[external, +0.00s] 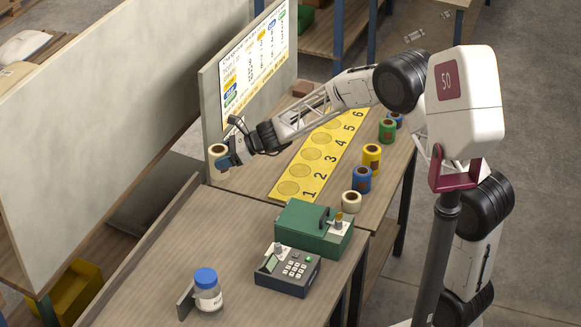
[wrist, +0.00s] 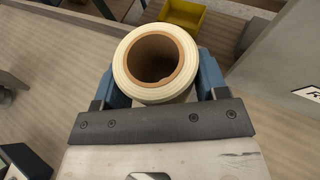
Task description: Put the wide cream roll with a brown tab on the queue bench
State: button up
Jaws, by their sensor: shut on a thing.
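My gripper (external: 229,161) is shut on a cream roll (external: 218,150), held upright above the left corner of the far wooden bench (external: 240,187). In the wrist view, the same cream roll (wrist: 125,83) sits between the blue fingers of my gripper (wrist: 160,88), and its brown core opening faces the camera. No tab on it can be made out. A second cream roll (external: 351,202) stands at the bench's near right corner. Which surface is called the queue bench cannot be read.
A yellow strip (external: 317,148) with numbered circles lies on the far bench. Blue (external: 362,182), yellow (external: 371,159) and green (external: 387,132) rolls line its right edge. A board (external: 250,65) stands behind. A green machine (external: 310,228), keypad box (external: 287,272) and blue-lidded jar (external: 207,294) occupy the near bench.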

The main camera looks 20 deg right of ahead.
jog(key=w+d+m+t, duration=0.1)
jog(key=w+d, duration=0.2)
jog(key=d, duration=0.7)
jog(key=w+d+f, duration=0.1)
jog(key=w+d, duration=0.2)
jog(key=d, duration=0.7)
jog(key=w+d+m+t, duration=0.1)
jog(key=w+d, duration=0.2)
jog(key=d, duration=0.7)
jog(key=s+d+f+t+h, duration=0.1)
jog(key=s+d, duration=0.1)
jog(key=d, duration=1.3)
jog(key=s+d+f+m, duration=0.1)
jog(key=d, duration=1.4)
jog(key=shift+s+m+t+h, duration=0.3)
jog(key=shift+s+t+h, duration=0.05)
jog(key=shift+t+h, duration=0.05)
notch_tip(320, 180, down, 6)
jog(key=shift+f, duration=0.15)
jog(key=shift+a+f, duration=0.1)
jog(key=shift+f, duration=1.8)
